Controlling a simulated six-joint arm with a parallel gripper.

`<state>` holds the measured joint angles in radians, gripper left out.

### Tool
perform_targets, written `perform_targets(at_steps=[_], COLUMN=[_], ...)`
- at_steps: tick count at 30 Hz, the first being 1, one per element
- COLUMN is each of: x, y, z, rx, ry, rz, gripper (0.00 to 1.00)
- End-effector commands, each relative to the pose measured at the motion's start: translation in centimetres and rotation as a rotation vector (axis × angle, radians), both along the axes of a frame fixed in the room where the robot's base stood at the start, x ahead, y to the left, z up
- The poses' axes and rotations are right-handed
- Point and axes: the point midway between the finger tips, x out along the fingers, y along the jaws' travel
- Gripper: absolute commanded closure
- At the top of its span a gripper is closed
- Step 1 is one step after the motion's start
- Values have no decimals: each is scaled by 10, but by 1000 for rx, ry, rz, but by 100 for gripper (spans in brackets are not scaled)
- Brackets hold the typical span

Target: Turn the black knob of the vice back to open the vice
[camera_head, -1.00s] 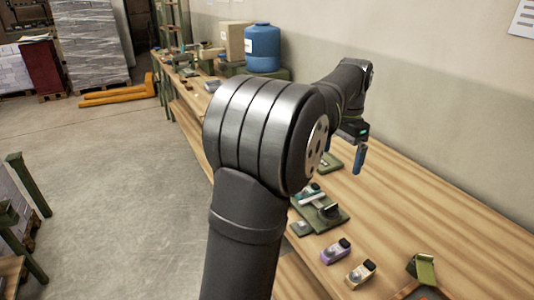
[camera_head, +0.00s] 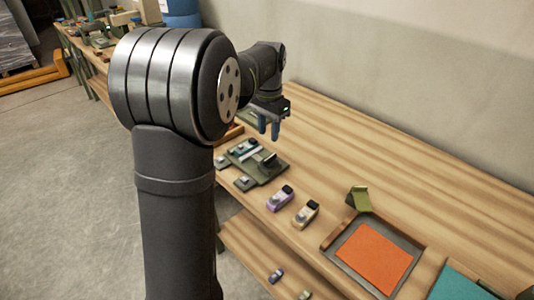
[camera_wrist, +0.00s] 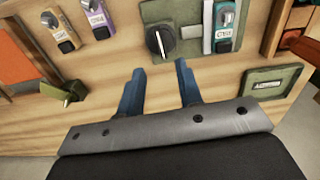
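The vice (camera_head: 262,172) is a flat green plate on the wooden bench, with a pale jaw section on its left side in the head view. Its black knob (camera_wrist: 160,41) is round with a light pointer line and sits on the plate in the wrist view; it also shows in the head view (camera_head: 269,160). A blue stamp (camera_wrist: 226,22) lies at the jaw section. My gripper (camera_wrist: 160,68) has two blue fingers apart with nothing between them. The fingertips point toward the knob from just below it in the picture and look clear of it. It hangs above the bench behind the vice (camera_head: 269,126).
A purple stamp (camera_head: 280,199) and a yellow stamp (camera_head: 306,214) lie right of the vice. Farther right are a green stand (camera_head: 360,199) and a dark tray (camera_head: 331,247) with an orange sheet. A framed label plate (camera_wrist: 267,96) lies near my gripper. Bench behind the stamps is clear.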

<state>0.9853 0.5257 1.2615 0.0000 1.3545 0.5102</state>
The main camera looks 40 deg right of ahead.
Motion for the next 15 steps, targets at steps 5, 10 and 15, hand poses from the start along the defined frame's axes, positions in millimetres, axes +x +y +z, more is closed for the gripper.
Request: perform_targets(at_steps=[5,10,15], x=[-1,0,0], y=[1,0,0], z=[-41,-71,-89], rx=[4,2,1], ry=[2,1,0], rz=[0,0,0], gripper=[67,67,67])
